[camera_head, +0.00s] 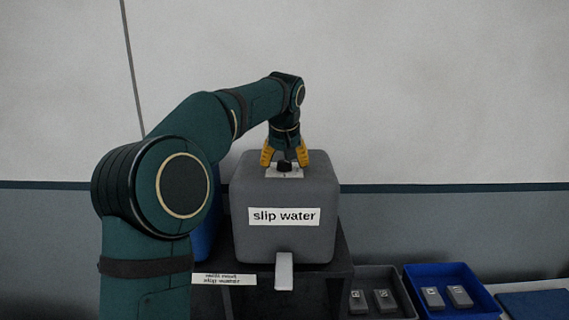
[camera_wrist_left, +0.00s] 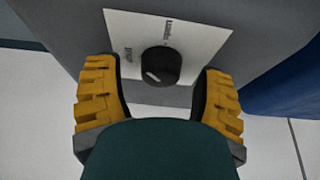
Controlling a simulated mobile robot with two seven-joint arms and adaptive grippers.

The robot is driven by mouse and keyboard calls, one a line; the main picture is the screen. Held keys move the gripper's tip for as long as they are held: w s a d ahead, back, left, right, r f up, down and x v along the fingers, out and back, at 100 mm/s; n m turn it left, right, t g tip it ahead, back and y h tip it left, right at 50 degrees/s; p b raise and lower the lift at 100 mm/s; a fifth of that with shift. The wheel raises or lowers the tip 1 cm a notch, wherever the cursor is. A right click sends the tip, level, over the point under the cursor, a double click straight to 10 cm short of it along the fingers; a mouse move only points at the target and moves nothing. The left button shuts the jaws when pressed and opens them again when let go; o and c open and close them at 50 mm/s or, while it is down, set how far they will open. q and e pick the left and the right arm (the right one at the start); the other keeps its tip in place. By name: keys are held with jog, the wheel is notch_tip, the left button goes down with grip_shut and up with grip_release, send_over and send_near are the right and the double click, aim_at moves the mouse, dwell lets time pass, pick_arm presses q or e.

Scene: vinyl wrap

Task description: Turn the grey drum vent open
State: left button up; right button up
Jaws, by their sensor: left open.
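The grey drum (camera_head: 250,190) labelled "slip water" stands on a dark stand. Its vent is a black round knob (camera_head: 284,165) on a white plate (camera_head: 296,172) on top. In the left wrist view the vent knob (camera_wrist_left: 161,66) has a pale pointer mark toward its lower left, and the plate (camera_wrist_left: 205,40) bears small print that I cannot fully read. My left gripper (camera_head: 285,161) is above the drum top, pointing down. Its yellow fingers are open on either side of the knob, with gaps between. My right gripper is not in view.
A white spout (camera_head: 284,270) sticks out at the drum's lower front. A blue drum (camera_head: 205,225) stands to the left, partly behind my arm. A grey bin (camera_head: 372,275) and a blue bin (camera_head: 442,272) at the right hold small grey blocks. The wall is behind.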

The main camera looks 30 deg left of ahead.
pick_arm(q)
jog(key=shift+f, duration=0.15)
grip_shut()
dwell(0.5)
jog(key=m+h+p, duration=0.1)
jog(key=m, duration=0.1)
jog(key=shift+a+m, duration=0.1)
jog(key=shift+m, duration=0.3)
jog(key=shift+m+h+p, duration=0.35)
jog(key=shift+m+h, duration=0.05)
jog(key=shift+m, duration=0.4)
jog(key=m, duration=0.2)
jog(key=m+h, duration=0.1)
jog(key=m, duration=0.1)
jog(key=shift+f+h, duration=0.1)
jog(key=shift+h, duration=0.2)
jog(key=shift+m, duration=0.3)
